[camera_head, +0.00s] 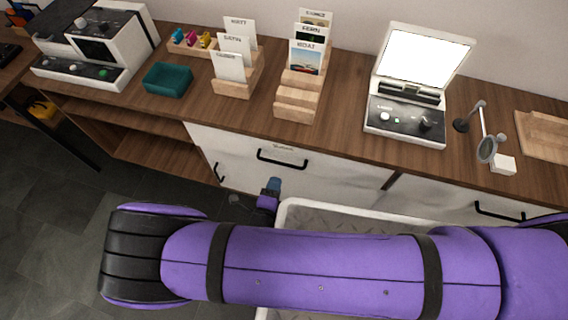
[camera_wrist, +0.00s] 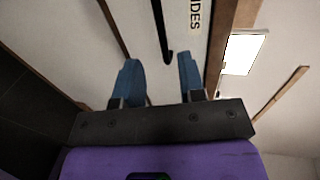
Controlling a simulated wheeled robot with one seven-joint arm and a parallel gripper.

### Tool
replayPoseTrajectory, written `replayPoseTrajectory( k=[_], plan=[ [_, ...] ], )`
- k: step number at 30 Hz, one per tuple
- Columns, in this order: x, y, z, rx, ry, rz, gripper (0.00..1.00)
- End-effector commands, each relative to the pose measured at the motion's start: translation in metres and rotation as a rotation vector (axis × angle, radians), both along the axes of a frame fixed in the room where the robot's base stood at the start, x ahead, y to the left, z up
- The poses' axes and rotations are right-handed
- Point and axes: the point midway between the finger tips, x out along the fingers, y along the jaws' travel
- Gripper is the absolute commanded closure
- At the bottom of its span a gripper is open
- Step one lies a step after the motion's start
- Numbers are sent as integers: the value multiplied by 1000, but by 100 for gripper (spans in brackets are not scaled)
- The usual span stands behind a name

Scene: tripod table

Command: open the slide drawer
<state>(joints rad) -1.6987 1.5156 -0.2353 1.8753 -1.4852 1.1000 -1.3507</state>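The white slide drawer (camera_head: 235,145) is in the cabinet front below the wooden counter and looks closed. Its black bar handle (camera_head: 283,159) has a small label above it. In the wrist view the handle (camera_wrist: 161,30) lies ahead, roughly in line with the gap between my fingers, beside a label reading "IDES" (camera_wrist: 194,14). My gripper (camera_wrist: 160,76) has two blue fingers spread apart with nothing between them. In the head view a blue fingertip (camera_head: 273,184) shows just below the handle; the rest is mostly hidden behind my arm.
On the counter stand a lit slide viewer (camera_head: 405,120), wooden card holders (camera_head: 297,103), a teal tray (camera_head: 168,79), a white machine (camera_head: 97,48) and a small magnifier stand (camera_head: 487,148).

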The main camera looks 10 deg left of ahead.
Motion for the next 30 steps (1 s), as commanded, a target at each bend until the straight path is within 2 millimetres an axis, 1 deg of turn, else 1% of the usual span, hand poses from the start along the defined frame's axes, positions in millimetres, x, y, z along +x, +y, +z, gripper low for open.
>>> replayPoseTrajectory(
  k=[9,15,21,30],
  plan=[
    [53,-5,-10,1,-2,-3,63],
    [81,-7,-16,2,-1,-4,63],
    [95,-7,-19,4,0,-3,63],
    [97,-7,-19,4,0,-3,63]
  ],
)
